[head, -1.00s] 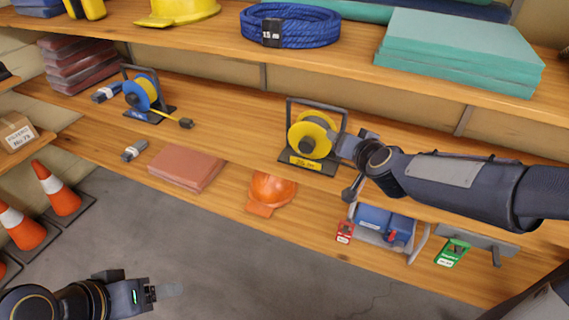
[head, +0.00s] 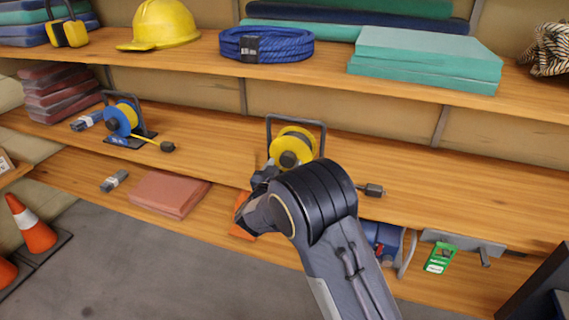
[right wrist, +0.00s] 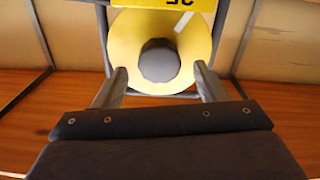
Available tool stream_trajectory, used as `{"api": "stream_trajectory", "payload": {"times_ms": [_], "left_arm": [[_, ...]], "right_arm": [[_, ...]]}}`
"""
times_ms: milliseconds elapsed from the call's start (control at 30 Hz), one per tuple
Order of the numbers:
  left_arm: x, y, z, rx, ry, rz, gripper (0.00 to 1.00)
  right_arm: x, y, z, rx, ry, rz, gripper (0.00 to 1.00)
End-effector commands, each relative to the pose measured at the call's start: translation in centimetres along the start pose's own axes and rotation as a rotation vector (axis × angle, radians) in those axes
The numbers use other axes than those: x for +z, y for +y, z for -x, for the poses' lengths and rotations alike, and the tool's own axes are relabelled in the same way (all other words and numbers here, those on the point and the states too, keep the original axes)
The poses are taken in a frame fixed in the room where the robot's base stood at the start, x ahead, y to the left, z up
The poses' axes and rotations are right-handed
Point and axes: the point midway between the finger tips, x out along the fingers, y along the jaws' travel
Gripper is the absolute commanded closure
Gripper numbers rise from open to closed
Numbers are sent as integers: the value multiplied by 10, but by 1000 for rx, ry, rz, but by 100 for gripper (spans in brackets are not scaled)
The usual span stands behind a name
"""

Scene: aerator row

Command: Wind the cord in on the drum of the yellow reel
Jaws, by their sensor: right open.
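The yellow reel (head: 292,141) stands on the middle shelf in a dark frame, with a dark knob at its centre. In the right wrist view the yellow drum (right wrist: 132,38) and round grey knob (right wrist: 160,60) fill the upper middle. My right gripper (right wrist: 160,73) is open in front of the drum, one finger to each side of the knob and apart from it. In the head view the right gripper (head: 264,176) is at the reel's lower left, partly hidden by my arm. A dark plug (head: 373,190) lies right of the reel; my arm hides most of its cord. My left gripper is out of view.
A blue reel (head: 122,119) with its own plug (head: 167,147) stands left on the same shelf. A blue cord coil (head: 266,45), yellow helmet (head: 160,24) and teal slabs (head: 425,60) are on the shelf above. The middle shelf right of the plug is clear.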

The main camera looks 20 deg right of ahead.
Motion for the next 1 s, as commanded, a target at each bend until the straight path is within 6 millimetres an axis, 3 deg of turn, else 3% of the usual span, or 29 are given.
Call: {"api": "stream_trajectory", "payload": {"times_ms": [200, 467, 833, 1000], "left_arm": [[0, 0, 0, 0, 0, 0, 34], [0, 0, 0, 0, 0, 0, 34], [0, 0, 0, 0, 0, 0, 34], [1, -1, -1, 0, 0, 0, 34]], "right_arm": [[0, 0, -20, 0, 1, 0, 34], [0, 0, -22, -2, 0, 0, 34], [0, 0, -21, -2, 0, 0, 79], [0, 0, -21, -2, 0, -9, 79]]}}
